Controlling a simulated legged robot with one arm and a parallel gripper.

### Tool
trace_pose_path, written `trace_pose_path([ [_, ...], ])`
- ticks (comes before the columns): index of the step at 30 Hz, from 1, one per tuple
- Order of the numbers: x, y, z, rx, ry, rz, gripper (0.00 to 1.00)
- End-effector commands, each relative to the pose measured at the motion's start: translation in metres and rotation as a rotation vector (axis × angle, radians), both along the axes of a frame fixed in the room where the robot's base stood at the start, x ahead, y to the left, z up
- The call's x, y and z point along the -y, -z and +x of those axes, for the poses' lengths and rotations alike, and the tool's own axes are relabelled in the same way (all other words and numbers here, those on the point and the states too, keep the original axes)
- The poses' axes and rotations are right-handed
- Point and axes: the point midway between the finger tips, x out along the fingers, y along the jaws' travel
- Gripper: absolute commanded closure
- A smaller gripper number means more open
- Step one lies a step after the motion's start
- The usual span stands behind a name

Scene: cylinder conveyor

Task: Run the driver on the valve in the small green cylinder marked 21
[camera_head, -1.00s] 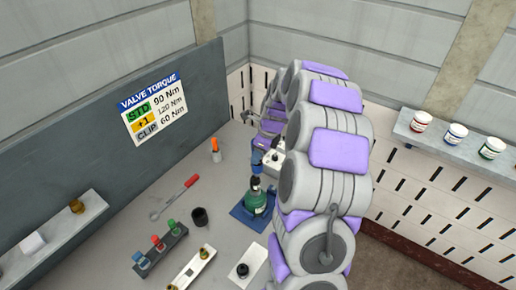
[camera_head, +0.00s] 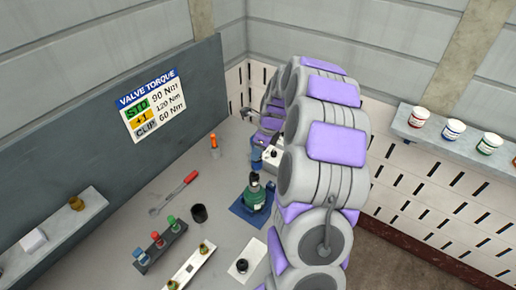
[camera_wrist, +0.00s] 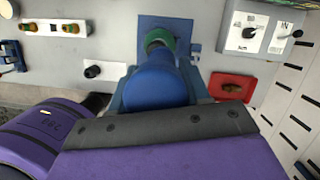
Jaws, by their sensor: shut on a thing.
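The small green cylinder (camera_head: 255,199) stands upright in a blue base (camera_head: 243,215) on the bench, with a dark top; its number is not readable. In the wrist view the green cylinder (camera_wrist: 157,36) is partly covered by the blue driver (camera_wrist: 155,82). My gripper (camera_wrist: 158,100) is shut on this driver, which points toward the cylinder's top. I cannot tell whether the driver touches the valve. In the head view my arm hides most of the gripper.
A sign (camera_head: 153,105) reads STD 90, +1 120 and CLIP 60 Nm. A red-handled wrench (camera_head: 175,192), a black cup (camera_head: 199,213) and a rack of coloured sockets (camera_head: 158,243) lie left of the cylinder. A red tray (camera_wrist: 228,91) sits right of the driver in the wrist view.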

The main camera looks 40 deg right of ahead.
Motion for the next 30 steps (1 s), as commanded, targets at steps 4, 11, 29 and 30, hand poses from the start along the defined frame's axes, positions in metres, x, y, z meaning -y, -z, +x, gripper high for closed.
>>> trace_pose_path([
  [4,-0.0012,-0.0015,0.0,0.002,0.0,-0.001,1.0],
  [11,0.0037,-0.0008,0.0006,0.004,0.001,0.002,1.0],
  [29,-0.0017,-0.0011,-0.0007,0.002,0.0,0.0,1.0],
  [30,-0.002,-0.0011,-0.0006,0.002,0.0,0.0,1.0],
])
